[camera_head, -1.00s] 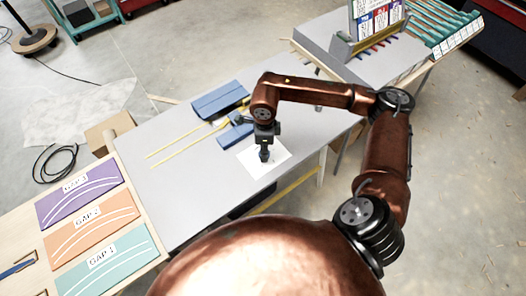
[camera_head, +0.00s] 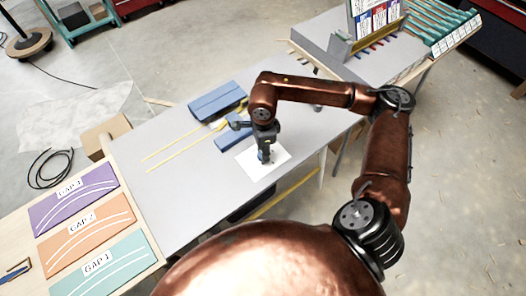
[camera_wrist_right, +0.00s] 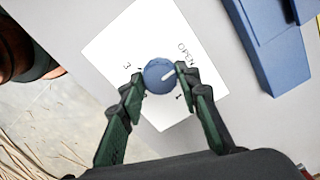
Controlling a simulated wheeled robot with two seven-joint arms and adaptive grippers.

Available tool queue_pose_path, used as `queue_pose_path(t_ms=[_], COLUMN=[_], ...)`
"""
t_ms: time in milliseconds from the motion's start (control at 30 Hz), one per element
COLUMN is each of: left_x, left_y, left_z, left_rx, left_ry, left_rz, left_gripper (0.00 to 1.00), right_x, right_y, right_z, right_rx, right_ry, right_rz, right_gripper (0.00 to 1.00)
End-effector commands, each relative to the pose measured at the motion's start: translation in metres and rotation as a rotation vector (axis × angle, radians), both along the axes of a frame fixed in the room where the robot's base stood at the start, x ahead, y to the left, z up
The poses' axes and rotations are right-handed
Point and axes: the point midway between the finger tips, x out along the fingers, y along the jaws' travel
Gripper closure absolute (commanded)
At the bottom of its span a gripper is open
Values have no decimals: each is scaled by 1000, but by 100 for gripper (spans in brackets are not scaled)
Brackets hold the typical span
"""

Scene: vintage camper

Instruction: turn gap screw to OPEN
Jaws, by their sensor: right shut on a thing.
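The gap screw is a round blue knob (camera_wrist_right: 157,73) on a white card (camera_wrist_right: 122,42) in the right wrist view. Its white pointer line slants up and right, on the side of the printed word OPEN (camera_wrist_right: 187,53) but apart from it. A printed 3 (camera_wrist_right: 127,66) stands left of the knob. Other small marks lie near the right finger, partly hidden. My right gripper (camera_wrist_right: 160,83) has one finger on each side of the knob and is shut on it. In the head view my right gripper (camera_head: 265,159) points down over the card (camera_head: 257,172) and hides the knob. My left gripper is not in view.
The card lies on a grey table (camera_head: 185,195). Blue blocks (camera_head: 218,101) and yellow rods (camera_head: 176,152) lie just beyond the gripper. Purple, orange and teal GAP panels (camera_head: 85,226) are at the left. A rack with signs (camera_head: 372,32) stands at the far right end.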

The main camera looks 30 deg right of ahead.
Motion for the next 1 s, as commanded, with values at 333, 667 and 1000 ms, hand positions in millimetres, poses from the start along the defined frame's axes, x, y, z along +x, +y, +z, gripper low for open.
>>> queue_pose_path(t_ms=[333, 667, 1000], left_x=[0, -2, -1], left_y=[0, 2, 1], left_z=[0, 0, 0], left_rx=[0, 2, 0], left_ry=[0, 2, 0], left_rz=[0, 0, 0], left_gripper=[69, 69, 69], right_x=[0, 1, 2], right_y=[0, 0, 0], right_z=[0, 9, 75], right_rx=[0, 0, -1], right_ry=[-1, -3, -5], right_rz=[0, -1, 0], right_gripper=[51, 51, 51])
